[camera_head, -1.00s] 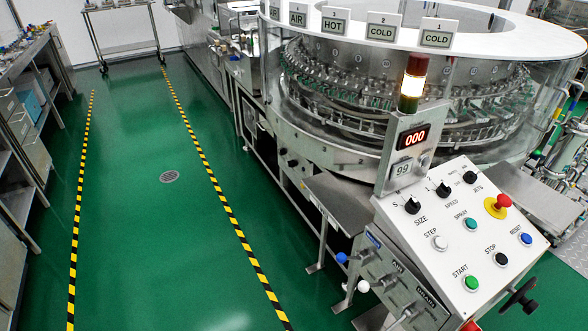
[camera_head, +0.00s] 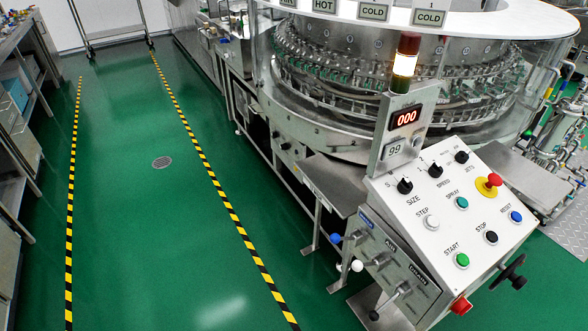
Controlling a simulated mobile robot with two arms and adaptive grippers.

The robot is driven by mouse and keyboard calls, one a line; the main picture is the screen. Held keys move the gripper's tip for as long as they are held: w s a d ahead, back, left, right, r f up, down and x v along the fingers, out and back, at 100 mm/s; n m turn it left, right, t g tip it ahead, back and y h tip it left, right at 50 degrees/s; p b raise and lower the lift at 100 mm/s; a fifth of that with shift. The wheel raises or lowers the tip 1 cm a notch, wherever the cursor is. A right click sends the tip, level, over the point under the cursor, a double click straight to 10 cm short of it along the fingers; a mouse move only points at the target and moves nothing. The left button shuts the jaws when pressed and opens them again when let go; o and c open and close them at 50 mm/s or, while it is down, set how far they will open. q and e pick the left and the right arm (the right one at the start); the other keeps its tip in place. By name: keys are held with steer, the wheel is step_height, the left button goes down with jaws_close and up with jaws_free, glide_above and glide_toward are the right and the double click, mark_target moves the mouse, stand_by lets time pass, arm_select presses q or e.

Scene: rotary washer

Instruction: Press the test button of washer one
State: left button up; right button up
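The rotary washer (camera_head: 322,133) stands at the upper right, a round steel machine with a clear guard and a white top ring. Its white sloped control panel (camera_head: 440,250) is at the lower right. On it are a white STEP button (camera_head: 431,222), a teal SPRAY button (camera_head: 461,203), a green START button (camera_head: 462,260), a black STOP button (camera_head: 491,237), a blue RESET button (camera_head: 516,216) and a red mushroom button (camera_head: 493,181) on yellow. Black knobs line its upper edge. I can read no TEST label. Neither gripper is in view.
A display (camera_head: 407,118) reads 000 under a lit stack light (camera_head: 405,62). A handwheel (camera_head: 514,272) and valve handles stick out around the panel. The green floor (camera_head: 130,220) between striped lines is clear. Steel benches (camera_head: 14,150) stand at the left.

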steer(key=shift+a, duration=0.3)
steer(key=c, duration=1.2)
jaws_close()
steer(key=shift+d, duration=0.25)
